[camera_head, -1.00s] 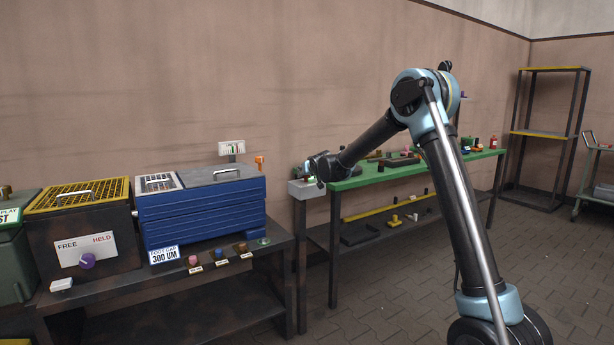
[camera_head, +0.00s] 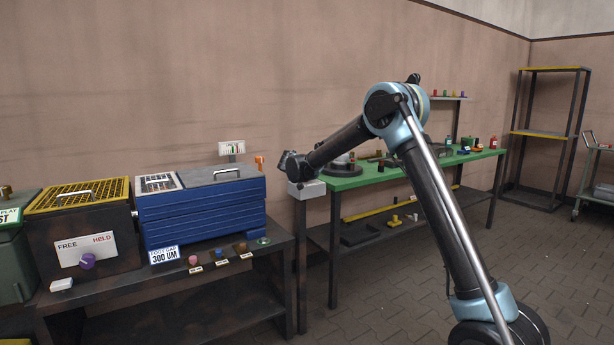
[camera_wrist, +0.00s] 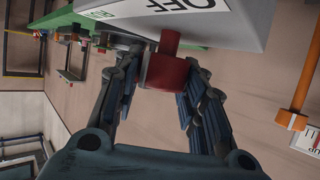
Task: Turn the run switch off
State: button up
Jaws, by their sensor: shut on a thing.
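The run switch is a red knob (camera_wrist: 165,72) on a red stem, standing out from a pale grey box (camera_wrist: 225,28) with "OFF" lettering in the wrist view. My gripper (camera_wrist: 162,80) has its dark fingers on both sides of the knob and is shut on it. In the head view the grey box (camera_head: 309,189) sits at the left end of the green bench, just below the end of my arm. The knob and my fingertips are hidden there. I cannot tell the knob's setting from these frames.
The green bench (camera_head: 372,176) carries several small parts. Left of it stand a blue cabinet (camera_head: 205,211) and a dark box with a purple knob (camera_head: 88,261). An orange fixture (camera_wrist: 300,90) is at the right in the wrist view.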

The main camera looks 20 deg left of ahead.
jog(key=m+h, duration=0.3)
jog(key=h, duration=0.1)
jog(key=shift+a+m+g, duration=0.1)
jog(key=shift+m+g, duration=0.2)
jog(key=shift+m+g+h, duration=0.9)
jog(key=shift+m+h, duration=1)
jog(key=shift+h, duration=0.2)
jog(key=o, duration=1.1)
jog(key=v, duration=1.1)
jog(key=shift+s+a+r, duration=0.2)
jog(key=shift+a, duration=0.1)
